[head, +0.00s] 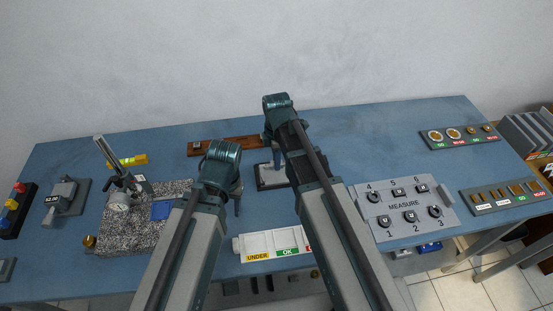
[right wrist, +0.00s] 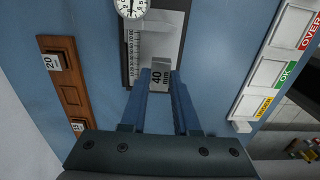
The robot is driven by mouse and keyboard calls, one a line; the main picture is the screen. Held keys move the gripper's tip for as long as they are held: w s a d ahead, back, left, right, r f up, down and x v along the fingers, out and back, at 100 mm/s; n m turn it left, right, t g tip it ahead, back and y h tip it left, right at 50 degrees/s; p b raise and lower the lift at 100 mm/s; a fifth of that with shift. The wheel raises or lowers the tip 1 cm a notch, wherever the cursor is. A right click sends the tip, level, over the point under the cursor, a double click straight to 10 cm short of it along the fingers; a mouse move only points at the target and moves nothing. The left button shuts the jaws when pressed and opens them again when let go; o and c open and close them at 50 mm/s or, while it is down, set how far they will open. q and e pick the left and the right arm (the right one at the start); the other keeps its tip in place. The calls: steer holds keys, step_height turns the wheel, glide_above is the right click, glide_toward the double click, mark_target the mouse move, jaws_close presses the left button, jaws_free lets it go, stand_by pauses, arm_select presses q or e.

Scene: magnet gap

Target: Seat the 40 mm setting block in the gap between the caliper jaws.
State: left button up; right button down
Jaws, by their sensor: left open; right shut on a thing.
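The 40 mm setting block (right wrist: 160,78), grey with a printed label, is between the fingertips of my right gripper (right wrist: 160,80) in the right wrist view. That gripper is shut on it. The caliper (right wrist: 161,38), a pale plate with a ruled scale and dark border, lies just beyond the fingertips; the block overlaps its near end in the picture. I cannot tell whether the block is in the gap or above it. In the head view the caliper (head: 270,182) is partly hidden by my right arm. My left gripper (head: 238,208) is open, left of the caliper.
A wooden rack (right wrist: 69,92) holds a 20 mm block and another small block. A white tray (head: 272,242) marked UNDER and OK lies in front. A granite plate (head: 120,230) with a dial stand is left; a MEASURE board (head: 404,205) is right.

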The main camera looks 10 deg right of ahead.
mark_target(277, 176)
arm_select(q)
steer(key=shift+f+b, duration=2.4)
steer(key=shift+f, duration=0.2)
arm_select(e)
steer(key=shift+f, duration=2.55)
arm_select(q)
steer(key=shift+f, duration=0.15)
arm_select(e)
steer(key=shift+f, duration=0.15)
steer(key=c, duration=0.6)
jaws_free()
steer(key=c, duration=0.5)
step_height(277, 176, up, 5)
steer(key=p, duration=0.4)
steer(key=shift+f, duration=0.2)
arm_select(q)
step_height(277, 176, up, 5)
steer(key=shift+f, duration=0.2)
